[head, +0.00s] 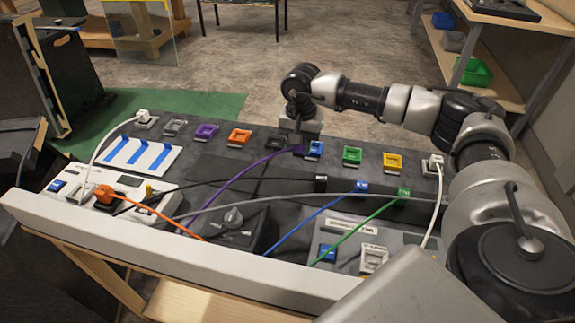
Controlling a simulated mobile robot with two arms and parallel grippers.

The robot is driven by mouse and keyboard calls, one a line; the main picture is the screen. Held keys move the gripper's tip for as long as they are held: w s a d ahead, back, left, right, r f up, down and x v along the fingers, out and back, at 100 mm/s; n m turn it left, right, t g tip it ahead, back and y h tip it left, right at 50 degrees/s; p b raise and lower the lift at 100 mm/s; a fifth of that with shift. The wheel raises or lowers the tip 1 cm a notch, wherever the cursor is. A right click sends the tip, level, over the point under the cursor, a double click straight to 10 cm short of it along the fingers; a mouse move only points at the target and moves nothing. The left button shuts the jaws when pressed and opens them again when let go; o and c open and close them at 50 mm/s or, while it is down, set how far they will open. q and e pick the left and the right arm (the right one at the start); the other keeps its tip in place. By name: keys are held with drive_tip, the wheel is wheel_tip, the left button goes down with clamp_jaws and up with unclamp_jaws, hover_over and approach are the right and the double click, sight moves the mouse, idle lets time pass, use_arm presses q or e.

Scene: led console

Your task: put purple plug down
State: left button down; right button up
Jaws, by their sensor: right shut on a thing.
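The purple plug (298,150) is in my right gripper (299,138), at the back middle of the dark console (220,172), between the black socket frame and the blue socket (314,149). The gripper is shut on it and points down. I cannot tell whether the plug touches the console. Its purple cable (243,172) runs down-left toward the front of the console. The purple socket (207,131) sits further left in the back row and looks empty. My left gripper is not in view.
Black (320,183), blue (362,187) and green (403,193) plugs stand in a row with cables crossing the console. A power strip (128,190) is at left.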

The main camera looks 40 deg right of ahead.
hover_over(282, 184)
wheel_tip(282, 184, down, 3)
drive_tip(key=shift+w+p, duration=0.1)
drive_tip(key=shift+p, duration=0.2)
wheel_tip(282, 184, down, 4)
drive_tip(key=shift+r+p, duration=0.1)
drive_tip(key=shift+p, duration=0.2)
drive_tip(key=shift+f, duration=0.2)
drive_tip(key=shift+f, duration=0.1)
drive_tip(key=o, duration=0.9)
